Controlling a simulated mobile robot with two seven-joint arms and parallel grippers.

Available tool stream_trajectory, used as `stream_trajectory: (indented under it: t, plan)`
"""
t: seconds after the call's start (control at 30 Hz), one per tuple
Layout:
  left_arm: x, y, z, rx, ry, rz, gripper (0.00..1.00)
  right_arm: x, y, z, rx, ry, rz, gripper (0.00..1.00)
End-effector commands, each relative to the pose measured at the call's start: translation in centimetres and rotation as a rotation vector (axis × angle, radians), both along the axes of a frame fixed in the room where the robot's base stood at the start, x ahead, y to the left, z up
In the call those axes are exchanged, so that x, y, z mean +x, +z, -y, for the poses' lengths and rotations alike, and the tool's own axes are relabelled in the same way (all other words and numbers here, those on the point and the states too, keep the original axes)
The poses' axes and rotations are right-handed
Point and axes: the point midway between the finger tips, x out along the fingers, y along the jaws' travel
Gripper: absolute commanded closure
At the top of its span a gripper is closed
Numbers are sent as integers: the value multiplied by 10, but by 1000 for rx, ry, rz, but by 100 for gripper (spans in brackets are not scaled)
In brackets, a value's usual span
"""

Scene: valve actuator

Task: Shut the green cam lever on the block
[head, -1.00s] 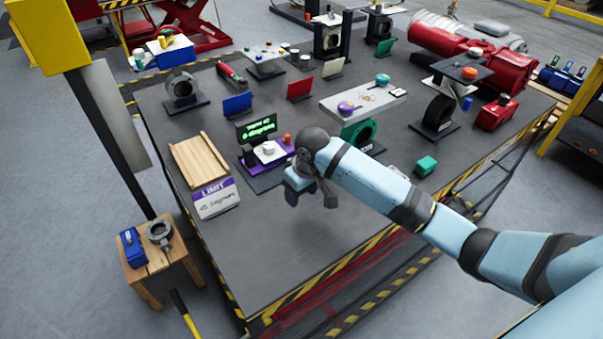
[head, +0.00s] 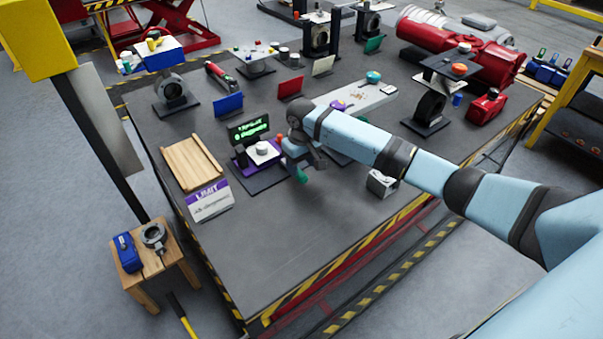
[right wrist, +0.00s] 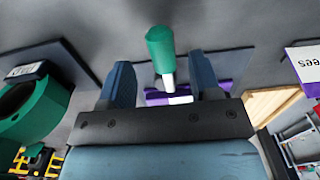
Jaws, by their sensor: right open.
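The green cam lever shows in the right wrist view as a rounded green handle (right wrist: 160,48) on a pale metal stem. It lies between the spread fingers of my right gripper (right wrist: 160,75), with a visible gap on each side. In the head view a bit of green (head: 302,175) shows just below my right gripper (head: 308,163), over the dark table. A grey metal block (head: 381,184) sits right of the gripper, partly behind my arm. My left gripper is out of view.
A purple station (head: 262,158) with a lit display (head: 248,130) stands just behind and left of the gripper. A LIMIT sign (head: 209,200) and a wooden tray (head: 191,162) lie farther left. The front of the table is clear. A green ring (right wrist: 35,105) shows at wrist-view left.

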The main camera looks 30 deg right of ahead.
Motion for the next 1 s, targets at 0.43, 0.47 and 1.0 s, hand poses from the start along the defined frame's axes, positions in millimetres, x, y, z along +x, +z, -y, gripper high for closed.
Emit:
stream_trajectory:
  t: [0.43, 0.47, 1.0]
  plan:
    - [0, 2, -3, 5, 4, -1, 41, 0, -45, 0, 0, 1, 0, 43]
    - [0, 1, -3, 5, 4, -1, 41, 0, -45, 0, 0, 2, 0, 43]
    - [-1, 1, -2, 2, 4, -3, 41, 0, -45, 0, 0, 2, 0, 100]
